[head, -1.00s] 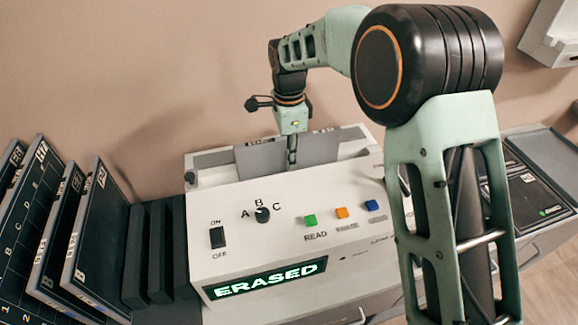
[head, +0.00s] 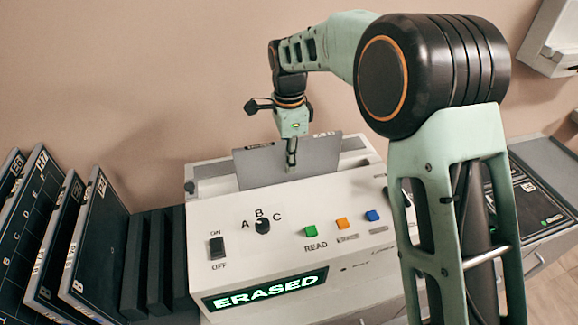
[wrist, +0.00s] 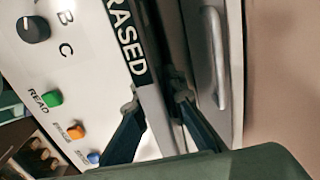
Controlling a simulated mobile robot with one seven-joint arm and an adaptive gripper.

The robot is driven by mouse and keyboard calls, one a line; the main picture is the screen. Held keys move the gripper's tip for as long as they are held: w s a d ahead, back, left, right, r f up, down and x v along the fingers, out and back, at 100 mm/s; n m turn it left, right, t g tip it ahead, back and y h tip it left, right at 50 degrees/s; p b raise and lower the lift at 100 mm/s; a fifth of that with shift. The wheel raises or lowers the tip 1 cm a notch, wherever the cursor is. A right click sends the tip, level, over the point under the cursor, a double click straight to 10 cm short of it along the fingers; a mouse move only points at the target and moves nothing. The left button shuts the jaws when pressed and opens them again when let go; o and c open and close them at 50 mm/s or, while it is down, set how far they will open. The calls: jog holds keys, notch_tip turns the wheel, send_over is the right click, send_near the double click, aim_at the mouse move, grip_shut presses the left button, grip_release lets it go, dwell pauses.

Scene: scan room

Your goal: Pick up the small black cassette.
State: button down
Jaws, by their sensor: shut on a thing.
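A thin grey plate-like cassette (head: 253,168) with small dark labels on its top edge stands upright in the slot at the back of the white reader (head: 290,222). The side facing the head camera is grey, not black. My gripper (head: 291,158) points down from above and is shut on the upper middle of this cassette. The cassette's lower edge is hidden behind the reader's panel.
The reader has a power switch (head: 217,247), a knob (head: 262,226), coloured buttons (head: 341,223) and a lit ERASED display (head: 265,289). Large black labelled panels (head: 88,250) lean at the left beside dark upright dividers (head: 158,262). A black panel (head: 533,200) lies at the right.

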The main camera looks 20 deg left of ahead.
notch_tip(320, 180, up, 16)
jog(key=shift+r+p, duration=0.1)
jog(key=shift+p, duration=0.2)
dwell(0.5)
notch_tip(320, 180, up, 9)
jog(key=p, duration=0.9)
dwell(0.5)
